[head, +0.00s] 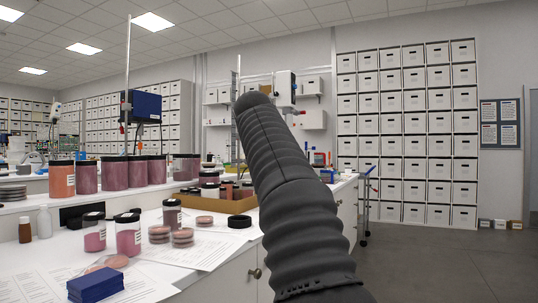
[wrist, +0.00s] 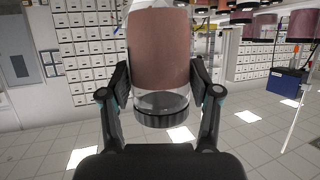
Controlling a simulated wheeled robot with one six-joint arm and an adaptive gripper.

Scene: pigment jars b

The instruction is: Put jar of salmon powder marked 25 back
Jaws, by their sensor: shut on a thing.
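In the wrist view, which is upside down, my gripper (wrist: 158,82) is shut on a large clear jar of salmon powder (wrist: 158,45) with a black lid. The fingers press on its two sides. The jar is held up in the air, apart from any surface. I see no number on it. In the head view my dark arm rises through the middle, and the gripper and held jar do not show. A row of large jars stands on the raised shelf (head: 20,207): an orange-salmon jar (head: 61,179) at the left end, then several mauve jars (head: 114,173).
Small pink jars (head: 128,236), stacked dishes (head: 182,237) and a blue box (head: 95,285) lie on the near bench. A cardboard tray (head: 230,205) with jars sits behind, partly hidden by my arm. A trolley (head: 366,195) stands right of the bench.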

